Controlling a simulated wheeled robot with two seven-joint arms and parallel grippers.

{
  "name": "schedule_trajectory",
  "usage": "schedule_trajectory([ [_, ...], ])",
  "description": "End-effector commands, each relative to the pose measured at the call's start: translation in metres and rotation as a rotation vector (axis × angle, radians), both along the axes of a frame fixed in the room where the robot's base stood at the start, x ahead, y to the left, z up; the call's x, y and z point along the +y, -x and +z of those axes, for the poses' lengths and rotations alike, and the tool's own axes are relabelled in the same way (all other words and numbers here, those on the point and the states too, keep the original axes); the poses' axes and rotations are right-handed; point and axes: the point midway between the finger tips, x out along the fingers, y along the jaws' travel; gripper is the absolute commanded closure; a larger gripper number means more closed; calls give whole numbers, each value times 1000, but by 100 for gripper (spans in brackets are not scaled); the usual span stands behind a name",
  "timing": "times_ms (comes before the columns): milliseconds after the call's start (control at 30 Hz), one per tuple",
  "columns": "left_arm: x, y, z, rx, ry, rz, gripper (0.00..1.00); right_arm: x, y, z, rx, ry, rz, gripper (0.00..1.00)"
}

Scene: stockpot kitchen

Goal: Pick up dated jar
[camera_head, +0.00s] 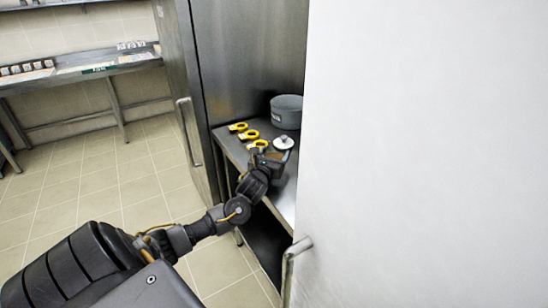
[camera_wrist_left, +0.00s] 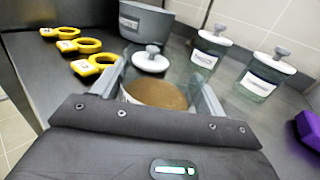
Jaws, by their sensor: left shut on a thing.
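A glass jar with brown contents (camera_wrist_left: 158,95) and a white knobbed lid (camera_wrist_left: 150,63) is between the fingers of my left gripper (camera_wrist_left: 168,85), which is shut on it. In the head view the jar's lid (camera_head: 284,142) shows just past my left gripper (camera_head: 272,160), over the steel counter. Two other clear jars, one (camera_wrist_left: 209,53) nearer the pot and one (camera_wrist_left: 261,76) further right, have white lids and white labels too small to read. My right gripper is not in view.
Several yellow rings with tags (camera_wrist_left: 88,45) lie left of the held jar. A grey pot (camera_head: 287,112) stands behind it. A purple object (camera_wrist_left: 309,128) is at the right. A large white panel (camera_head: 430,150) closes off the head view's right side.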

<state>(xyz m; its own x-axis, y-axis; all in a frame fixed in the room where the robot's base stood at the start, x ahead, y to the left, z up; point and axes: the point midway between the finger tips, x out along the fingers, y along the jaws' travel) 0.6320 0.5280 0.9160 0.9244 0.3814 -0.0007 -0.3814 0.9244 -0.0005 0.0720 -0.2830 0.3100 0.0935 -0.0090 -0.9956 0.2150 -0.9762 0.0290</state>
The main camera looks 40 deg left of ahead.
Motion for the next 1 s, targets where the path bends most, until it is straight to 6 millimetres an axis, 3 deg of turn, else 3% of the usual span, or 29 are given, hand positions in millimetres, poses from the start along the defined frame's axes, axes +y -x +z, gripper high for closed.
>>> schedule_trajectory([
  [200, 1, 1, 32, -7, -5, -1, 70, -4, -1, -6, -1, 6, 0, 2],
  [467, 11, 56, 91, -2, -8, -3, 71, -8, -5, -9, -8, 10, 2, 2],
  [700, 22, 106, 111, 2, -6, -1, 71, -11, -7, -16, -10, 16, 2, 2],
  [1000, 28, 132, 124, -1, -1, 1, 70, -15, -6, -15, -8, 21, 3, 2],
])
